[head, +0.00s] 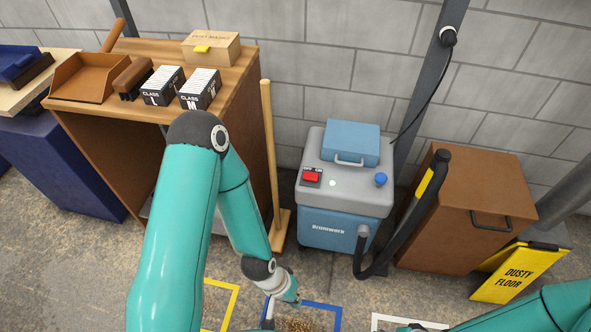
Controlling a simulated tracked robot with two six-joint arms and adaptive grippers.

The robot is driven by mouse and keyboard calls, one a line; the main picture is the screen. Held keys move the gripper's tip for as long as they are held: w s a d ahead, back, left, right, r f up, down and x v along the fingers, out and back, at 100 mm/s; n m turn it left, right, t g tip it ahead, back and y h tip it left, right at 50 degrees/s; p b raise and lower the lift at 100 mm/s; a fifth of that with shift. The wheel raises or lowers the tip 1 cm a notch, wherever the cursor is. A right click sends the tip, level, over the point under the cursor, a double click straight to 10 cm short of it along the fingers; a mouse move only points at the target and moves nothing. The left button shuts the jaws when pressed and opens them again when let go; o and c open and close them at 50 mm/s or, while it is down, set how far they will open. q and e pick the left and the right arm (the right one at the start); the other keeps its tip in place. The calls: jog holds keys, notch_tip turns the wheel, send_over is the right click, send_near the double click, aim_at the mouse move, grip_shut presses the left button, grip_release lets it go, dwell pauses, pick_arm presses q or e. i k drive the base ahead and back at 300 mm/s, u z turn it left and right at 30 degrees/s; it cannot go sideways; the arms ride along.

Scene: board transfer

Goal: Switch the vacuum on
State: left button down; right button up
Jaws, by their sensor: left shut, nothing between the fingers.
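The vacuum (322,232) is a blue and grey box labelled "Brumwork", standing upright on the floor right of centre. On its grey top are a red switch (311,176) on a dark plate, a small pale light (332,183) and a blue knob (380,179). The switch's position is too small to tell. A black hose (385,262) rises from its front right. My left gripper (269,313) is low at the bottom edge, in front and left of the vacuum, apart from it. It is shut and empty, partly cut off. Only part of my right arm shows; its gripper is not visible.
A wooden bench (235,90) with boxes, a brush and a dustpan stands left. A broom (269,150) leans between bench and vacuum. A brown bin (465,200) and a yellow "Dusty floor" sign (520,272) stand right. Debris (298,325) lies inside a blue floor outline.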

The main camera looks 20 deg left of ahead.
aim_at(308, 176)
jog(key=u, duration=0.1)
jog(key=i, duration=1)
jog(key=z, duration=0.1)
